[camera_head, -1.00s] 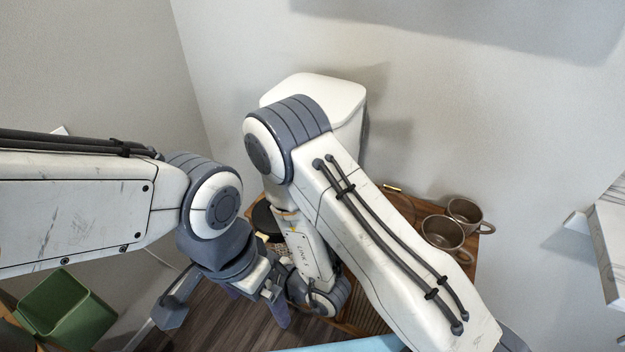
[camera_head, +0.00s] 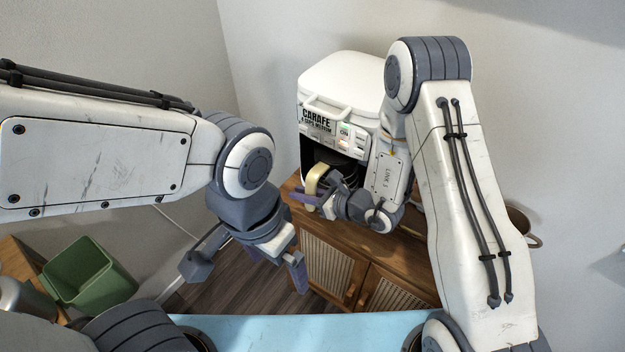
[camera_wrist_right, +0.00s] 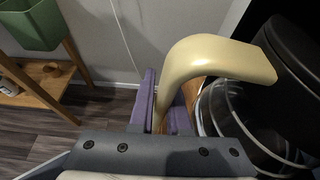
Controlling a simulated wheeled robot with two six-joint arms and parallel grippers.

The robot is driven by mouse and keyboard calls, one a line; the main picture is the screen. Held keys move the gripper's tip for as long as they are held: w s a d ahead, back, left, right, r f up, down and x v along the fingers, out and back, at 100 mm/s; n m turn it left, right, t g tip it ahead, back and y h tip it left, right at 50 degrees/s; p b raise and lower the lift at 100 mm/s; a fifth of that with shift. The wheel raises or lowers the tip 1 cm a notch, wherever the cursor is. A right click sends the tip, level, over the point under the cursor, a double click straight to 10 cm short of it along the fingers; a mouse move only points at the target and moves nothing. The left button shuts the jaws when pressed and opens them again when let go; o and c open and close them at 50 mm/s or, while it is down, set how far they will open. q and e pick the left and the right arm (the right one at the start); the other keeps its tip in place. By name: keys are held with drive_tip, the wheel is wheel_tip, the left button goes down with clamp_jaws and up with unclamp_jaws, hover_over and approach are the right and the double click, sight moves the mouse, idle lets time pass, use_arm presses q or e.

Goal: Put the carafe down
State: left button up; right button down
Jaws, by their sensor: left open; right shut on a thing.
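The carafe has a pale yellow handle (camera_head: 318,179) and a dark, shadowed body (camera_head: 338,160) in the lower bay of the white coffee maker (camera_head: 345,75). In the right wrist view, the curved handle (camera_wrist_right: 205,60), clear glass (camera_wrist_right: 220,110) and black top (camera_wrist_right: 295,65) show. My right gripper (camera_head: 312,196) is shut on the handle; its purple fingers (camera_wrist_right: 165,112) show on it in the wrist view. Whether the carafe's bottom touches anything is hidden. My left gripper (camera_head: 273,262) is open and empty, in front of the cabinet.
The coffee maker stands on a wooden cabinet (camera_head: 410,255) with cane doors. A brown mug (camera_head: 522,228) is partly hidden behind my right arm. A green bin (camera_head: 90,272) is at lower left. A light blue surface (camera_head: 300,328) lies at the bottom.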

drive_tip(key=w+d, duration=0.1)
drive_tip(key=w+p, duration=0.1)
drive_tip(key=w+d, duration=0.1)
drive_tip(key=shift+w+d+f, duration=0.25)
drive_tip(key=shift+w+d, duration=0.1)
drive_tip(key=shift+w, duration=0.05)
drive_tip(key=shift+f, duration=0.2)
drive_tip(key=c, duration=0.9)
unclamp_jaws()
